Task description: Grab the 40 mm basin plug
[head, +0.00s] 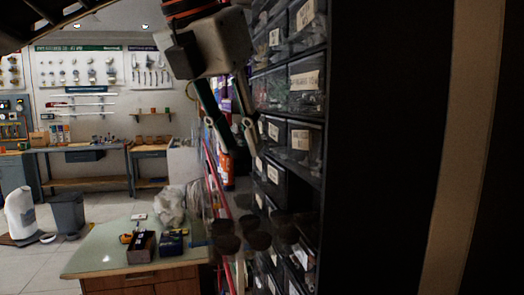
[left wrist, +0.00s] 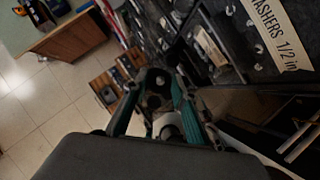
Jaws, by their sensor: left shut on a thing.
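My left gripper (head: 239,148) hangs in front of the wall of small labelled drawers (head: 305,78), fingers pointing down. In the left wrist view the teal fingers of my left gripper (left wrist: 156,82) are shut on a small dark round thing (left wrist: 154,96), which looks like the basin plug. A pale grey rounded part shows behind it, nearer the palm. The image is dark, and no size marking can be read on the held thing. In the head view the held thing cannot be made out. My right gripper is not in view.
The dark drawer rack rises close on the right; one drawer label in the left wrist view (left wrist: 285,35) reads washers 1/2 in. Dark round items (head: 228,243) stand low beside the rack. A counter (head: 100,262) with boxes stands lower left; tiled floor is open beyond it.

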